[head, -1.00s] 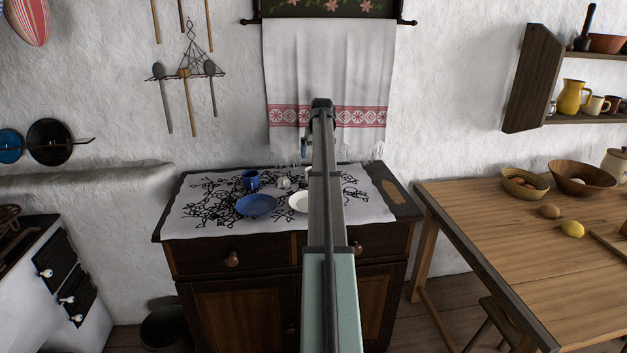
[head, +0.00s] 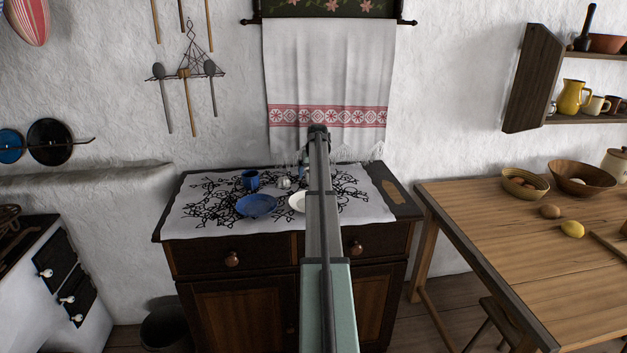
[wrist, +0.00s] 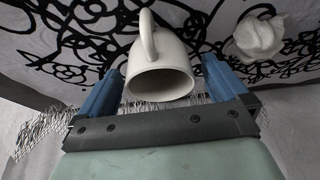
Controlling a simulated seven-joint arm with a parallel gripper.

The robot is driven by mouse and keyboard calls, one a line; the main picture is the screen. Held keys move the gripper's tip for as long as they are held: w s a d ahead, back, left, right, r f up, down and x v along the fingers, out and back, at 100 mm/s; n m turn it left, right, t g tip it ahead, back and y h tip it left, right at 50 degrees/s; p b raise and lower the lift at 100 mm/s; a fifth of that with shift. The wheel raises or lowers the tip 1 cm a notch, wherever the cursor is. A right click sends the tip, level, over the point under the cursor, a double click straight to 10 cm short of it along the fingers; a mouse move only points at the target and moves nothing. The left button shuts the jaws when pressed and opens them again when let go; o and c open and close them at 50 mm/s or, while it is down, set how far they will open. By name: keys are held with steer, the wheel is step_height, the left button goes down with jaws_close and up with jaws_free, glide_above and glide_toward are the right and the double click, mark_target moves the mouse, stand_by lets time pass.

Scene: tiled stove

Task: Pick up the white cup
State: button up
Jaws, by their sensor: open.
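The white cup (wrist: 163,52) shows in the wrist view, with its open mouth toward the gripper palm and its handle toward the top of the picture. My gripper (wrist: 161,72) is open, with one blue finger on each side of the cup. I cannot tell whether either finger touches it. In the head view my own arm covers the cup and most of the gripper.
The cup is over the black-and-white cloth (head: 205,215) on the dark cabinet (head: 232,300). A crumpled-looking white item (wrist: 259,37) lies close by. A blue mug (head: 250,179), blue plate (head: 256,205) and white plate (head: 297,202) stand left of my arm.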

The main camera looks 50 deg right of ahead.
steer(key=c, duration=1.2)
steer(key=shift+o, duration=0.2)
